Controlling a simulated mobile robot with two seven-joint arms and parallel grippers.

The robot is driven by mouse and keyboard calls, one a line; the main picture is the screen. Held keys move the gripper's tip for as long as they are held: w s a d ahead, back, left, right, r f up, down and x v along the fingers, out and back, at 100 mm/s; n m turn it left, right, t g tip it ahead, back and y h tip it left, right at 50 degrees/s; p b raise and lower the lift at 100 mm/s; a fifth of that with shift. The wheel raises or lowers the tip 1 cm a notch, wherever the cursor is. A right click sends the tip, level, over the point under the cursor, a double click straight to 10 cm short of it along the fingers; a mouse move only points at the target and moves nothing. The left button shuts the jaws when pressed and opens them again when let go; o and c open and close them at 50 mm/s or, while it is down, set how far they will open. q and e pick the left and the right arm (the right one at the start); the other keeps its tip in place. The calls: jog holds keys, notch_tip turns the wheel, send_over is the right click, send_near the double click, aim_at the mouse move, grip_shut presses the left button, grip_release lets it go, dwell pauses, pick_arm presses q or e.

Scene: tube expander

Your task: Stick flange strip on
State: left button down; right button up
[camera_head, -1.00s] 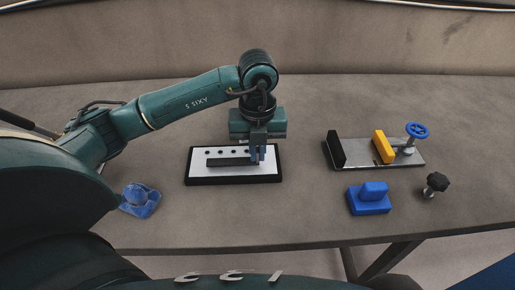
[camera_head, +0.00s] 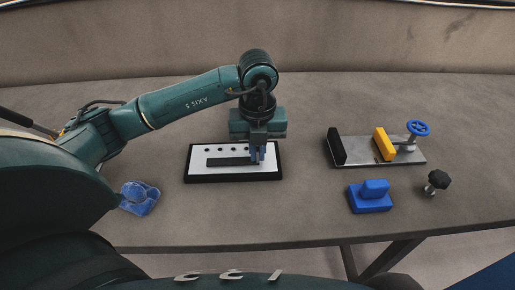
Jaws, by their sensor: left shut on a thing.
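A long dark strip (camera_head: 228,162), seemingly the flange strip, lies along a white board with a black frame (camera_head: 200,179). A row of dark round spots shows on the board just behind the strip. My left gripper (camera_head: 257,154) points down over the right part of the board, its fingers at the strip's right end. It is shut on the strip, and the fingers hide that end. I cannot tell whether the strip touches the board or is just above it. My right gripper is not in view.
A clamp on a grey plate (camera_head: 409,158), with a yellow jaw and blue handwheel, stands at the right. A blue block (camera_head: 370,197) and a black knob (camera_head: 438,180) are in front of it. A crumpled blue cloth (camera_head: 139,197) lies at the left. The table behind is clear.

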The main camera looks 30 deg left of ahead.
pick_arm(q)
jog(key=c, duration=1.5)
grip_release()
notch_tip(320, 180, up, 13)
jog(key=p, duration=0.1)
